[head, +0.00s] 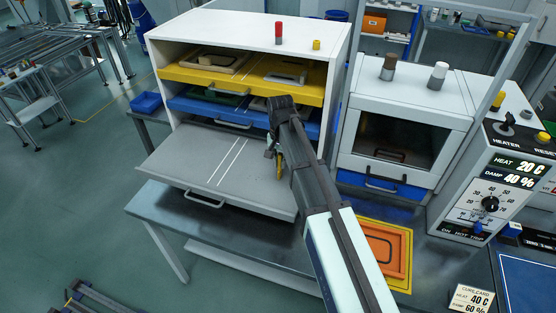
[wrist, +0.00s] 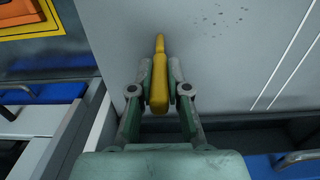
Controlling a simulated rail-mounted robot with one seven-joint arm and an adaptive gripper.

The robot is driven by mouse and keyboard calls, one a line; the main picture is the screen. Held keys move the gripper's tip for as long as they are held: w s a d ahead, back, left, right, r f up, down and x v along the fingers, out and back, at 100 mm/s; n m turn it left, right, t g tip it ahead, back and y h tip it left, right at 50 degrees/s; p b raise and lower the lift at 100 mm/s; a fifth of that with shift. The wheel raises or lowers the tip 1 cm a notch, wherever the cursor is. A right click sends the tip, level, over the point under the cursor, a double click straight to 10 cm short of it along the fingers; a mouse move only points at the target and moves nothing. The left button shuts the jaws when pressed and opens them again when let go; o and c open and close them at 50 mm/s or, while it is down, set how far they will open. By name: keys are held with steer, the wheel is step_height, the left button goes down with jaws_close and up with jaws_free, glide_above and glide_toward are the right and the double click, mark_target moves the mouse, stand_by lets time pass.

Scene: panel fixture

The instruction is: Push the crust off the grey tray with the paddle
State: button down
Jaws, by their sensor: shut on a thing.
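The grey tray (head: 185,160) is pulled out from the lowest level of the white cabinet and has two white lines across it. My gripper (wrist: 160,72) is shut on the yellow handle of the paddle (wrist: 160,95), which points away from the wrist between the two fingers. In the head view the paddle (head: 280,165) hangs below my gripper (head: 273,148) at the tray's right side; my arm hides part of that side. Scattered dark specks (wrist: 195,18) lie on the grey surface beyond the paddle. I cannot tell whether they are the crust. Whether the paddle touches the tray is unclear.
A blue drawer (head: 215,108) and a yellow drawer (head: 240,80) sit partly out above the grey tray. A windowed cabinet (head: 405,110) stands to the right. An orange tray (head: 386,250) lies on the bench beside my arm. Open floor lies left of the bench.

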steer(key=shift+a+r+p, duration=0.1)
steer(key=shift+r+p, duration=1.6)
steer(key=shift+r, duration=2.3)
